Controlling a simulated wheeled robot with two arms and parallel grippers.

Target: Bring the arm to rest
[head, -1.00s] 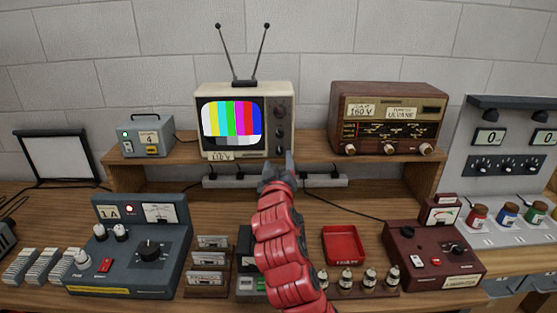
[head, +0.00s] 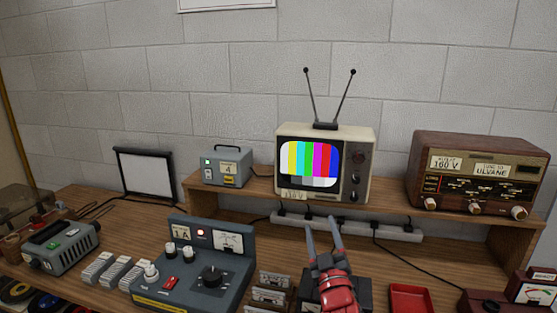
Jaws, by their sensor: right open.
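My right gripper (head: 323,237) shows at the lower middle of the head view, with the red wrist and arm below it. Its two grey fingers are apart, and nothing shows between them. It is in front of the shelf, below the small television (head: 322,165), whose screen shows colour bars. The fingertips appear near the white power strip (head: 400,232), but I cannot tell how far in front of it they are. The red arm partly covers a dark box (head: 364,290) on the bench. My left gripper is not in view.
A brown radio (head: 484,172) and a small grey box (head: 226,166) stand on the wooden shelf (head: 262,187). On the bench are a blue-grey control unit (head: 194,268), cassettes (head: 270,295), a red tray (head: 411,298) and a grey-green device (head: 61,246).

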